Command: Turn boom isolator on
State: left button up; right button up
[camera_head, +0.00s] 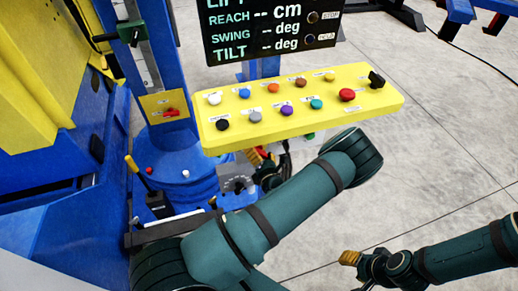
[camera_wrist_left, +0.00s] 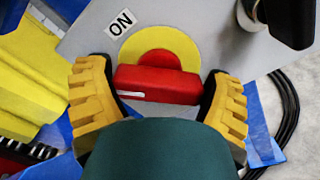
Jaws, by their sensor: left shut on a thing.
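The boom isolator shows in the left wrist view as a red handle (camera_wrist_left: 157,84) on a round yellow plate (camera_wrist_left: 183,42), fixed to a grey panel. The handle lies nearly crosswise in that view, with a white mark towards its left end. An "ON" label (camera_wrist_left: 121,22) is above and left of it. My left gripper (camera_wrist_left: 160,88) has its yellow fingers on both ends of the handle and is shut on it. In the head view my left gripper (camera_head: 259,157) is small and partly hidden below the yellow console. My right gripper (camera_head: 350,258) is at the lower right, away from the isolator.
A yellow console (camera_head: 300,105) with coloured buttons stands above my left arm, with a dark display (camera_head: 270,30) behind it. A grey box with a dial (camera_head: 237,180) is beside my left gripper. A red handle on a yellow plate (camera_head: 164,103) is on the blue column.

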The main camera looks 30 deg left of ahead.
pick_arm(q)
jog(key=m+p, duration=0.1)
jog(key=m, duration=0.3)
jog(key=shift+f+m+p, duration=0.1)
jog(key=shift+m+p, duration=0.2)
jog(key=shift+p, duration=0.05)
jog(key=shift+f+m+p, duration=0.1)
jog(key=shift+m+p, duration=0.35)
jog(key=shift+m, duration=1.75)
jog(key=o, duration=0.9)
jog(key=v, duration=1.2)
jog(key=shift+w, duration=0.1)
